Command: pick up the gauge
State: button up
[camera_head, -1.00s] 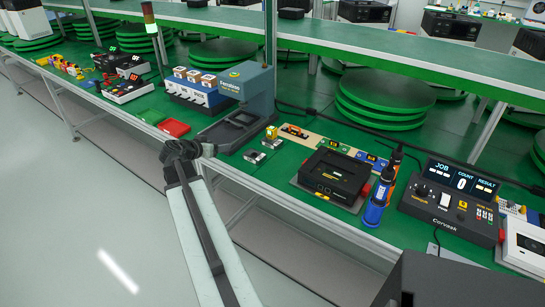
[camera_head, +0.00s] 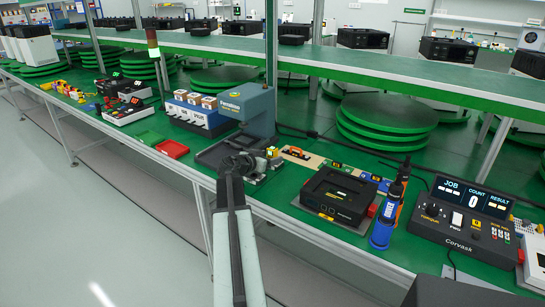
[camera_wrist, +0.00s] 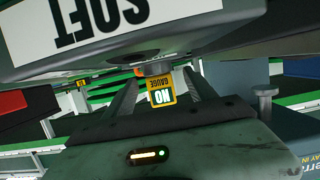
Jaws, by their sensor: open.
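The gauge (camera_head: 272,152) is a small yellow block on the green bench, just right of the blue-grey press. In the wrist view the gauge (camera_wrist: 163,94) sits near the middle, showing its yellow label with dark lettering. My gripper (camera_head: 246,163) is open and low over the bench, just left of the gauge in the head view. In the wrist view two dark bars lie either side of the gauge. I cannot tell whether they touch it. Nothing is visibly held.
The blue-grey press (camera_head: 257,108) stands close behind my gripper. Small metal pieces (camera_head: 276,164) lie by the gauge. A black fixture (camera_head: 339,194), a blue bottle (camera_head: 383,228) and a control box (camera_head: 462,222) stand to the right. A red tray (camera_head: 172,148) lies left.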

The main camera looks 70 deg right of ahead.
jog(key=shift+b+x, duration=0.3)
jog(key=shift+x, duration=0.9)
jog(key=shift+a, duration=0.1)
jog(key=shift+c, duration=0.4)
grip_shut()
